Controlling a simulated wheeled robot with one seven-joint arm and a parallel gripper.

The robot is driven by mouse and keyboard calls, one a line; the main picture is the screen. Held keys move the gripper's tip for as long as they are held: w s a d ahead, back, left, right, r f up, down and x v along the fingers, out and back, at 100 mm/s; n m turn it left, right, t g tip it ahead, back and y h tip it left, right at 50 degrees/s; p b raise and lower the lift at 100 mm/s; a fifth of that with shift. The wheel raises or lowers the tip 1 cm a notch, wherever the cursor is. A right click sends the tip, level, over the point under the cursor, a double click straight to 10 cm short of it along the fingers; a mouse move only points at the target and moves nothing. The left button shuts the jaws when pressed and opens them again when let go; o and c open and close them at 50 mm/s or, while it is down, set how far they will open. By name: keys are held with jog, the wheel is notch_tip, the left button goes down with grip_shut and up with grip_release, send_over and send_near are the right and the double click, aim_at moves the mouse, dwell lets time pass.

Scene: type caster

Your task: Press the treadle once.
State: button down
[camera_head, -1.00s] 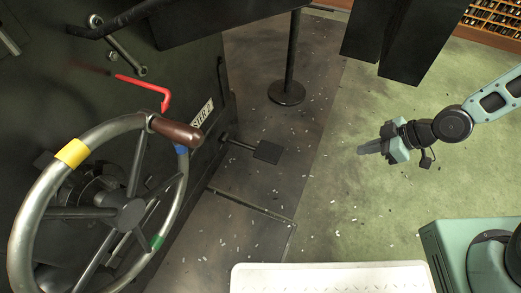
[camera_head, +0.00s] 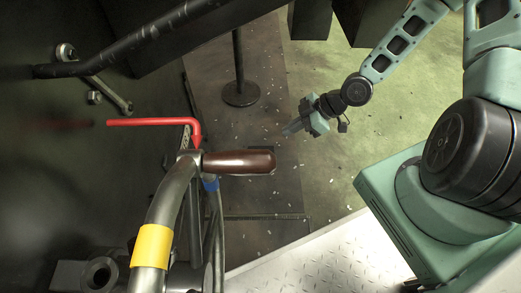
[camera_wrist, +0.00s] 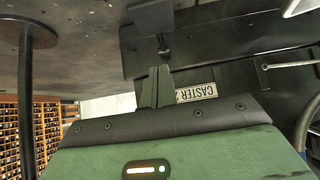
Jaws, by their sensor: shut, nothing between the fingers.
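The treadle is a dark flat plate on a short arm low on the machine's side. In the head view only a sliver of its plate (camera_head: 262,149) shows above the brown crank handle, which hides the rest. In the wrist view the treadle plate (camera_wrist: 151,17) is at the top centre, beyond the fingertips. My gripper (camera_head: 288,130) is shut and empty, up and to the right of the treadle in the head view.
The handwheel (camera_head: 152,240) with its brown handle (camera_head: 240,162) fills the near left. A red bent rod (camera_head: 150,122) sits behind it. A dark post on a round base (camera_head: 240,94) stands beyond the treadle. A "CASTER" plate (camera_wrist: 197,92) is on the machine. Green floor lies open at right.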

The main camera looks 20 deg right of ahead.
jog(key=shift+f, duration=0.1)
jog(key=b, duration=0.7)
send_over(266, 148)
jog(key=s+a, duration=0.2)
jog(key=s, duration=0.1)
jog(key=f, duration=0.7)
jog(key=shift+w+d+f, duration=0.1)
jog(key=shift+d+f, duration=0.1)
jog(key=shift+f, duration=0.1)
notch_tip(266, 148, down, 2)
jog(key=shift+d+f+b, duration=0.1)
jog(key=shift+b, duration=0.75)
jog(key=shift+f+b, duration=0.5)
jog(key=shift+f, duration=0.1)
